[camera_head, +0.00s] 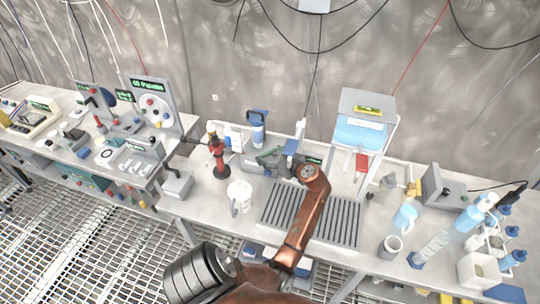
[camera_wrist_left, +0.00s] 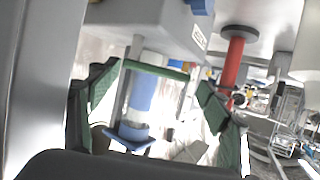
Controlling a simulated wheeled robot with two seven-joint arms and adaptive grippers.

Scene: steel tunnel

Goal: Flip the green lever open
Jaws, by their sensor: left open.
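In the left wrist view, a thin green bar (camera_wrist_left: 157,68), which looks like the green lever, crosses between the fingers, in front of a blue and white upright device (camera_wrist_left: 138,105). My left gripper (camera_wrist_left: 155,105) is open, one dark green-padded finger on each side. I cannot tell whether either finger touches the bar. In the head view, my left gripper (camera_head: 268,158) is over the back of the bench, pointing left, just below the blue-topped device (camera_head: 258,128). In that view the lever cannot be told apart from the gripper. My right gripper is not in view.
A red stand (camera_head: 219,158) is left of the gripper and a white mug (camera_head: 239,196) is in front. A ribbed grey drain plate (camera_head: 340,216) lies under my arm. A raised frame with a blue tray (camera_head: 360,133) stands to the right. Bottles and beakers crowd the right end.

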